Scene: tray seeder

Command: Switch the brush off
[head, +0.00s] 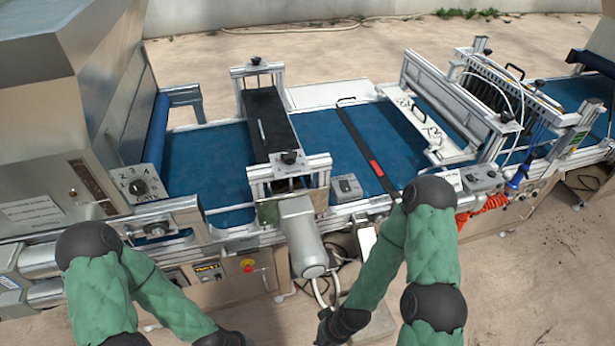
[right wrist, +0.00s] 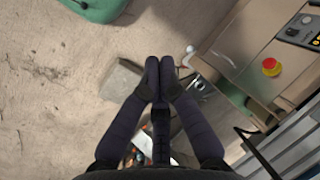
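The brush unit (head: 268,122) looks to be the long dark housing in a metal frame across the blue belt in the head view. A grey motor (head: 303,238) hangs at its near end. A small grey control box (head: 345,188) sits on the rail right of it; its switch position is too small to read. My right gripper shows in the right wrist view (right wrist: 160,64), pointing down near the floor, its fingertips together with nothing seen between them. It is low in front of the machine, apart from the control box. My left gripper is below the head view's edge.
A red stop button (head: 248,265) and a dark panel (head: 207,271) are on the machine's front; the red button also shows in the right wrist view (right wrist: 271,67). A second grey box (head: 481,178) and a red coiled hose (head: 482,210) are at right. A dial plate (head: 138,187) is at left.

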